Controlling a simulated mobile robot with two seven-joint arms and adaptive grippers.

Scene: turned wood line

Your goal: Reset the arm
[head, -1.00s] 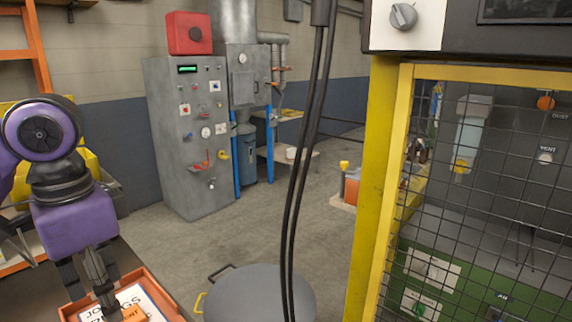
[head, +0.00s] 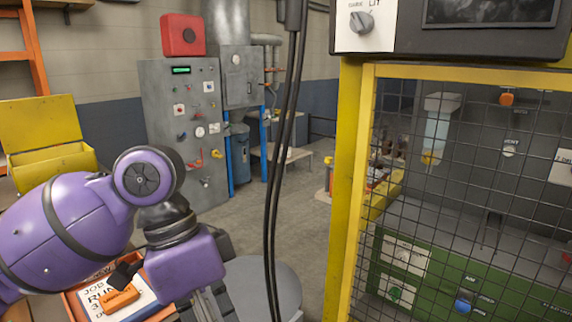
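My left arm, purple with dark joints, comes in from the left and reaches over an orange tray (head: 75,305). My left gripper (head: 212,305) points down at the bottom edge of the view, just right of the tray. Its fingertips are cut off by the frame, so I cannot tell whether it is open or shut, or whether it holds anything. My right arm and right gripper are not in view.
A job card (head: 98,292) and an orange block (head: 119,298) lie in the tray. An open yellow box (head: 50,165) stands behind my arm. A grey round top (head: 265,285), hanging black cables (head: 283,130) and a yellow-framed mesh guard (head: 352,200) are close. Grey floor (head: 300,215) is free beyond.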

